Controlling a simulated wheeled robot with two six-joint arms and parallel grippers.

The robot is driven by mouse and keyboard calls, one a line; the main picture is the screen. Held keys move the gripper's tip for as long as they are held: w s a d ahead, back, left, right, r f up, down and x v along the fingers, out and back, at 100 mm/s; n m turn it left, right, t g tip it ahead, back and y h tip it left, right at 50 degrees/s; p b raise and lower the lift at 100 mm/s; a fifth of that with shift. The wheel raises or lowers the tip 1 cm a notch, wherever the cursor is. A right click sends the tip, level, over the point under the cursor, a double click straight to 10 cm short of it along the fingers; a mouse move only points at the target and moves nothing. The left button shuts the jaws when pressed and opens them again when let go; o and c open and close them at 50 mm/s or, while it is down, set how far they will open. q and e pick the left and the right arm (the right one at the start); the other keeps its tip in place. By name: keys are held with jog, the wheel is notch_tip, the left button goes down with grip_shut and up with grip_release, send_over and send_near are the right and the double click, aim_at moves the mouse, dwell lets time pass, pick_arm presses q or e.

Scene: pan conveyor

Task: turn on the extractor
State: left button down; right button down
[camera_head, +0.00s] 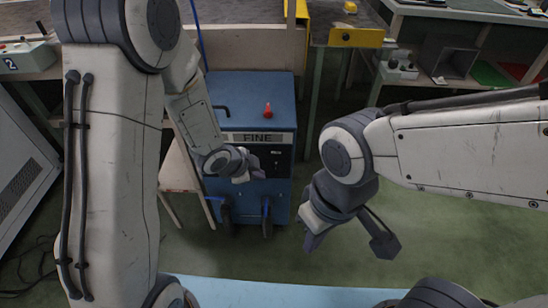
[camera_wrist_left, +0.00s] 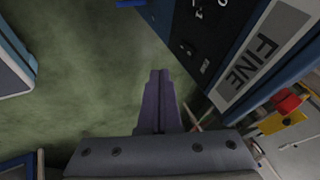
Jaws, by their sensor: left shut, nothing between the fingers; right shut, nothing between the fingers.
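The extractor is a blue cabinet (camera_head: 225,90) with a "FINE" label on its upper front, seen in the middle of the head view. A dark panel (camera_head: 280,158) sits on its front below the label. In the left wrist view the cabinet front (camera_wrist_left: 232,15) is at upper right, with a dark switch (camera_wrist_left: 187,48) and small white marks beside it. My left gripper (camera_head: 257,174) is in front of the cabinet, shut and empty; its closed fingers show in the wrist view (camera_wrist_left: 158,78), apart from the switch. My right gripper (camera_head: 311,242) is shut and empty, lower right of the cabinet.
A red knob (camera_head: 267,110) stands on the cabinet top. A workbench (camera_head: 245,48) is behind it, with a yellow part (camera_head: 355,38) at right. A grey cabinet (camera_head: 22,180) stands at left. Green floor (camera_head: 430,235) is free at right.

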aim_at(273, 170)
dwell(0.3)
pick_arm(q)
jog(key=w+d+f+b, duration=0.1)
jog(key=w+f, duration=0.2)
jog(key=w+d+f+b, duration=0.1)
jog(key=w+f, duration=0.1)
jog(key=w+d+f+b, duration=0.1)
jog(key=w+f, duration=0.2)
jog(key=shift+w+d+f, duration=0.1)
jog(key=shift+w+f, duration=0.25)
